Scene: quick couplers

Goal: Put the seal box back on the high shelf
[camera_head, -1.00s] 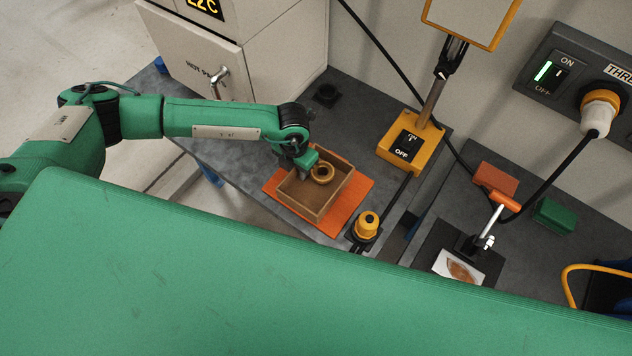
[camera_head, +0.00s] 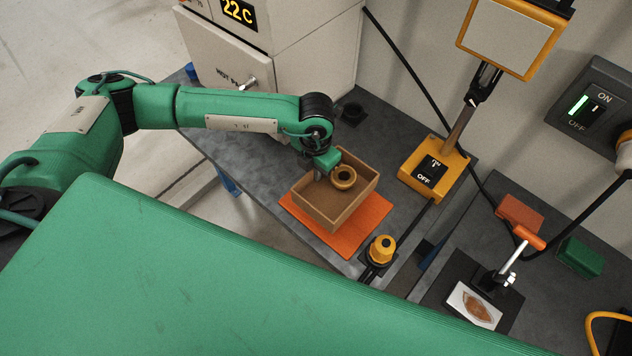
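The seal box is an open brown box (camera_head: 352,207) with a golden-yellow ring (camera_head: 343,177) showing inside it. It is over the orange mat (camera_head: 364,233) on the grey bench and looks slightly raised off it, though the gap is hard to judge. My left gripper (camera_head: 322,173) is at the box's far-left wall. Its fingers point down at the wall and appear shut on it; the fingertips are partly hidden. My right gripper is out of view. I cannot make out a high shelf in this view.
A yellow-based post with an OFF switch (camera_head: 432,169) stands right of the box. A yellow knob (camera_head: 382,249) is close in front. A white cabinet (camera_head: 275,55) is behind. An orange-handled clamp (camera_head: 520,250) is farther right. The bench left of the box is clear.

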